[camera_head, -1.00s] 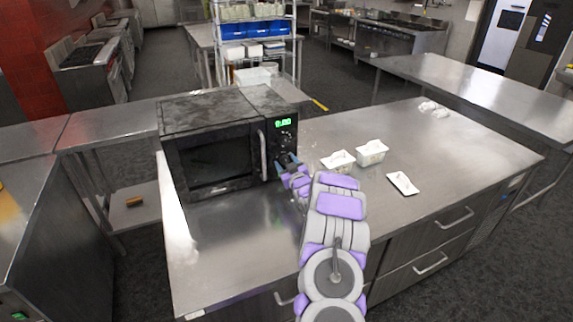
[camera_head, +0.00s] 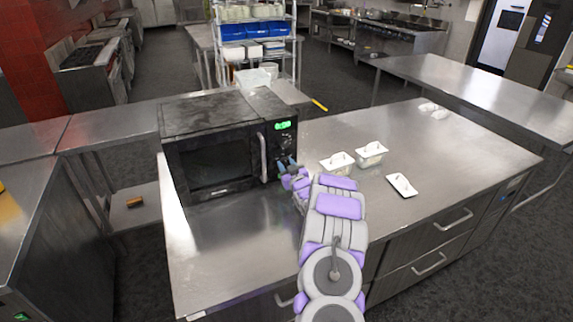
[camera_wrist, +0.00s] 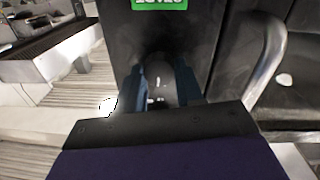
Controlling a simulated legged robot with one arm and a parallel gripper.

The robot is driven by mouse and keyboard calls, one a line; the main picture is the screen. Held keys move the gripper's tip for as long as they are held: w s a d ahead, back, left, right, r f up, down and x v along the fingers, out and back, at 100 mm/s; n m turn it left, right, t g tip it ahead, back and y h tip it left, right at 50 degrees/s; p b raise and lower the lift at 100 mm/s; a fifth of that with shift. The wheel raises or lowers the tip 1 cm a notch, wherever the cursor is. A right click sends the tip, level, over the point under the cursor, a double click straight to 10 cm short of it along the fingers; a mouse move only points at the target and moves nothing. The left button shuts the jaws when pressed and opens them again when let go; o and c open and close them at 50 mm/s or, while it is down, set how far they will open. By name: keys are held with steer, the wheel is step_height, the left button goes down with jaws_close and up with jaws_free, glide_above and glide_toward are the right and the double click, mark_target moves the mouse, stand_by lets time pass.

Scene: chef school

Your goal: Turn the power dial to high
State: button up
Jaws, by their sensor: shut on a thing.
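The black microwave (camera_head: 215,112) stands on the steel counter, its door closed. Its control panel is at the right of the door, with a lit green display (camera_head: 284,125) at the top. The display also shows at the top of the wrist view (camera_wrist: 158,4), cut off. My gripper (camera_head: 287,164) is at the panel, below the display. In the wrist view my gripper (camera_wrist: 161,88) has its two blue fingers on either side of a dark dial (camera_wrist: 160,78) and is shut on it. The dial's setting cannot be read, and my gripper partly hides it.
The door's vertical handle (camera_head: 263,158) is close to my gripper, and it shows at the right of the wrist view (camera_wrist: 266,65). Two white containers (camera_head: 370,154) and a small white tray (camera_head: 402,185) are on the counter to the right. The counter's front left is clear.

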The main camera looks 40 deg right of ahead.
steer(key=m+p, duration=0.2)
steer(key=shift+r+p, duration=0.3)
steer(key=shift+p, duration=0.05)
steer(key=m+p, duration=0.3)
steer(key=shift+d+m, duration=0.15)
steer(key=shift+m, duration=0.25)
steer(key=m+p, duration=0.1)
steer(key=m, duration=0.1)
steer(key=m+p, duration=0.1)
steer(key=m, duration=0.1)
steer(key=shift+s+d+f+m+g+p, duration=0.1)
steer(key=shift+f+m+g+p, duration=0.05)
steer(key=shift+m+g+p, duration=0.2)
steer(key=shift+m, duration=0.25)
steer(key=o, duration=0.7)
steer(key=shift+c, duration=0.2)
steer(key=o, duration=0.4)
steer(key=shift+d+f, duration=0.15)
steer(key=shift+a, duration=0.2)
